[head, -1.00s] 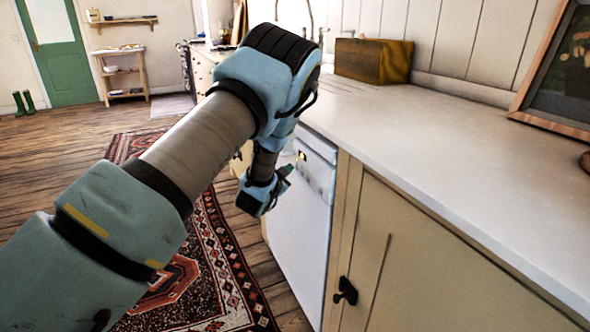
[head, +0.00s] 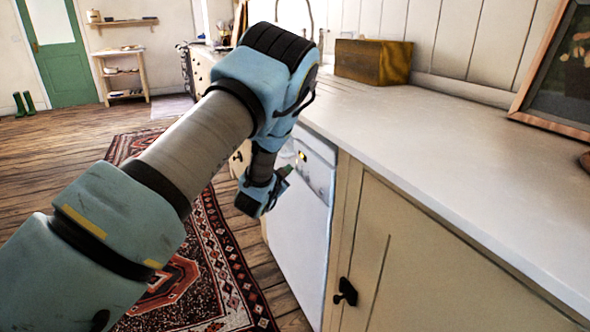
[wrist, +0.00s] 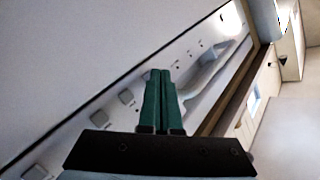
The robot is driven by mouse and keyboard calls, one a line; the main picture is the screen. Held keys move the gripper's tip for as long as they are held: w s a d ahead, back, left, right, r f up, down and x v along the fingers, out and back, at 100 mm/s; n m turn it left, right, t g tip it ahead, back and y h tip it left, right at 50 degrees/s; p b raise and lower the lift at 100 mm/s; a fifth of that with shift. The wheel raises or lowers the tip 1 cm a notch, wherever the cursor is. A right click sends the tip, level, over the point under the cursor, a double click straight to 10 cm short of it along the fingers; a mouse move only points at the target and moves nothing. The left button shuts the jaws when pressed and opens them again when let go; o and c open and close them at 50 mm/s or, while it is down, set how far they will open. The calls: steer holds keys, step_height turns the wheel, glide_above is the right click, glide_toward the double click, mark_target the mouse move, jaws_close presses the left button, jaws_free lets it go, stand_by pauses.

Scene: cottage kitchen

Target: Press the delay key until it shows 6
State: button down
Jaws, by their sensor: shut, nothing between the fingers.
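The white dishwasher (head: 303,215) stands under the counter, with its control panel (head: 316,168) along the top of its front.
A recessed handle (wrist: 208,70) lies right of the fingers in the wrist view. The white countertop (head: 430,130) overhangs the dishwasher, and a cream cupboard (head: 420,265) adjoins it. A patterned rug (head: 215,270) covers the floor in front.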

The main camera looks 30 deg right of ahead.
steer(key=shift+a, duration=0.35)
steer(key=shift+w+a, duration=0.2)
steer(key=shift+a, duration=1.3)
steer(key=shift+w+a, duration=0.2)
steer(key=shift+a, duration=1.25)
